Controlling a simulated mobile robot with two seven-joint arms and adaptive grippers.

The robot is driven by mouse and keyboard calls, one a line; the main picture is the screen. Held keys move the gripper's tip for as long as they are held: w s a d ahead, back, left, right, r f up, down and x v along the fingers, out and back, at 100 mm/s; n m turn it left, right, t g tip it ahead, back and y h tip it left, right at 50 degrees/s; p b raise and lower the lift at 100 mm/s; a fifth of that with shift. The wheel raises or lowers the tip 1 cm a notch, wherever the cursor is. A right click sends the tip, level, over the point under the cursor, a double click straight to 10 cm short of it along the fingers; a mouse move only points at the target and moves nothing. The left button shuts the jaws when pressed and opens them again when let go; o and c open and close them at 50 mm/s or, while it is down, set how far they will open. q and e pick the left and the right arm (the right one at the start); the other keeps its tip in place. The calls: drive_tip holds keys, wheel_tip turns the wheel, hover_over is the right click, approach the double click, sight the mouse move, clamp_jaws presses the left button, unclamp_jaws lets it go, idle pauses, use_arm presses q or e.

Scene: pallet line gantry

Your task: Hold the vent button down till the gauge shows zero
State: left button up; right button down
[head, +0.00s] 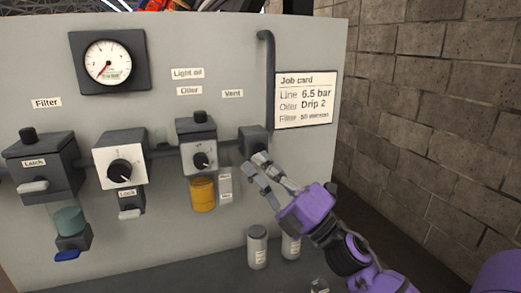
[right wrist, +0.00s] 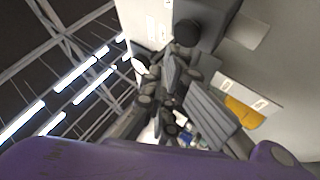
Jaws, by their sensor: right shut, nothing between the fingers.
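The round white gauge (head: 108,62) sits in a dark square housing at the upper left of the grey panel. Its red needle points to the lower left; the numerals are too small to read. The Vent label (head: 232,93) is above a dark block (head: 254,138) at the foot of a dark pipe. The vent button itself is hidden, apparently behind my right gripper (head: 257,168). My right gripper is shut and empty, its fingertips at or just in front of that block; I cannot tell whether they touch. Its fingers (right wrist: 180,95) also show in the right wrist view. My left gripper is not in view.
Left of the vent are the oiler (head: 197,128) with its amber bowl (head: 202,194), a regulator with a dial (head: 122,168), and the filter (head: 40,160). A job card (head: 305,98) is at right. Pale canisters (head: 257,246) stand below my right gripper.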

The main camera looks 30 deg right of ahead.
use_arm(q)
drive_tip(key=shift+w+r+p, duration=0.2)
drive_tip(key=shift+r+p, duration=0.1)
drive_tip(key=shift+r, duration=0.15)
use_arm(e)
drive_tip(key=s, duration=0.2)
drive_tip(key=s+a, duration=0.1)
drive_tip(key=s, duration=0.1)
drive_tip(key=shift+s, duration=0.2)
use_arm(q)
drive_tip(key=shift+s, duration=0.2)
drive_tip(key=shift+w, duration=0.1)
